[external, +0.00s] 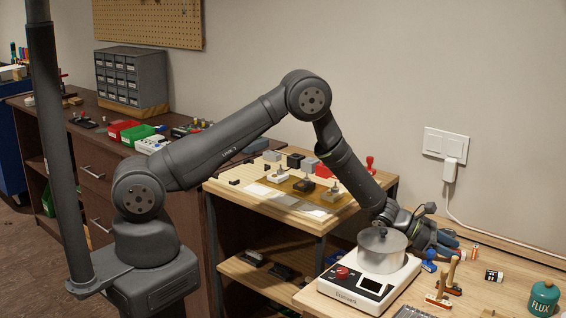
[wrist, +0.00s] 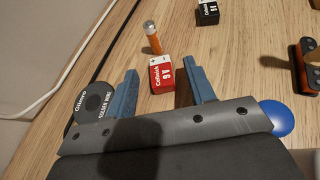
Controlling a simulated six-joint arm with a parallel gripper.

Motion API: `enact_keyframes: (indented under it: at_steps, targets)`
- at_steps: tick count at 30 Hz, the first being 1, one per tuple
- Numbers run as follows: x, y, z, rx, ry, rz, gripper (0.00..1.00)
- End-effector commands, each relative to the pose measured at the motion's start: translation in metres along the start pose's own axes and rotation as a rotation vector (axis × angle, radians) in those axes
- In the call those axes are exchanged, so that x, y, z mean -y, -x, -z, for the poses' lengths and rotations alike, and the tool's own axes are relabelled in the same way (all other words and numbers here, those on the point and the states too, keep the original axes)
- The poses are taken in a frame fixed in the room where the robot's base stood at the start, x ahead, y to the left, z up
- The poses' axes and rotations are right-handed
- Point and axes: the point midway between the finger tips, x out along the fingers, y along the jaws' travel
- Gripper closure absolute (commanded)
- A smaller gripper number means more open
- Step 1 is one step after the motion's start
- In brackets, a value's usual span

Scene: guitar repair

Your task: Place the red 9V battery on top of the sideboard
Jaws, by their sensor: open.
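The red 9V battery (wrist: 162,74), red with a white label side, lies on the light wood bench top in the wrist view. It is between the two blue fingers of my gripper (wrist: 160,68), with a gap on each side. The fingers are open. In the external view my gripper (external: 447,240) is low over the bench, behind the pot. The sideboard (external: 93,188) is the long dark brown cabinet with drawers at the left, behind my arm.
A metal pot (external: 382,248) on a white hot plate stands close to my gripper. A black battery (external: 494,276) and an orange cell (wrist: 151,37) lie nearby. The sideboard top holds a drawer organizer (external: 132,80) and coloured bins (external: 136,132). A shelf unit (external: 315,222) stands between.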

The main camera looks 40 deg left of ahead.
Motion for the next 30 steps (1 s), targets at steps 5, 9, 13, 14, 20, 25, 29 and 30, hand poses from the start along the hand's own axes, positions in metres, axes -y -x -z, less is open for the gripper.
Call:
enact_keyframes:
  at_steps: [5,9,13,14,20,25,29,30]
  targets:
    - [0.0,-0.017,0.001,-0.002,0.0,0.001,0.51]
    - [0.0,-0.018,0.0,-0.001,0.001,0.0,0.51]
    - [0.0,-0.018,0.001,-0.001,0.001,0.0,0.53]
    - [0.0,-0.018,0.001,-0.001,0.001,0.0,0.58]
    - [0.0,-0.018,0.001,-0.001,0.001,0.0,0.98]
    - [0.0,-0.018,0.0,-0.001,0.001,0.0,1.0]
    - [0.0,-0.017,-0.001,-0.001,0.001,0.0,1.0]
    - [0.0,-0.017,-0.002,-0.001,0.001,0.0,1.0]
